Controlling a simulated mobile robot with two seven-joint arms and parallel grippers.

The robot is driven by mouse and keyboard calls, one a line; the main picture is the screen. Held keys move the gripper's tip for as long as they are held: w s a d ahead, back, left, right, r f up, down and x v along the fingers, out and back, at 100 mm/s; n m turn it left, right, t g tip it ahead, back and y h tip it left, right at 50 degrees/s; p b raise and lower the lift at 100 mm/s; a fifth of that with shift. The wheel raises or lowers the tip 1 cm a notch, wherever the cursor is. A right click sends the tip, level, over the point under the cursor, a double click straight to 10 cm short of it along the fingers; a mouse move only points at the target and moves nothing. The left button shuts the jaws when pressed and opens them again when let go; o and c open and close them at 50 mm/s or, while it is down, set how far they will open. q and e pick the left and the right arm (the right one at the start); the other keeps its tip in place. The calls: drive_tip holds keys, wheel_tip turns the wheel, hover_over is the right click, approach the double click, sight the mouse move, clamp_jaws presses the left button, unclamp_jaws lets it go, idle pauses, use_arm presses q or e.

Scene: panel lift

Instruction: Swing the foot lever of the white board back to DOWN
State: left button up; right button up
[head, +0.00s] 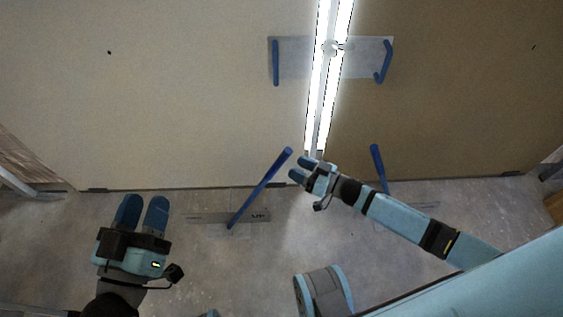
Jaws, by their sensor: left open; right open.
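The white board is the pale panel (170,100) filling the left and middle of the head view. Its blue foot lever (260,189) slants from a grey floor plate (205,217) up to the right, its upper end over the panel's lower edge. My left gripper (142,207) is open and empty over the floor, left of the lever and below the panel's edge.
A browner panel (460,110) lies to the right, with its own blue lever (379,167). Bright light strips (325,85) run between the panels. The grey floor (235,265) below the lever is mostly clear.

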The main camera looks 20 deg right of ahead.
sight(281, 160)
drive_tip(key=b+x, duration=0.1)
drive_tip(key=x, duration=0.5)
drive_tip(key=shift+c, duration=0.5)
drive_tip(key=shift+a, duration=0.1)
clamp_jaws()
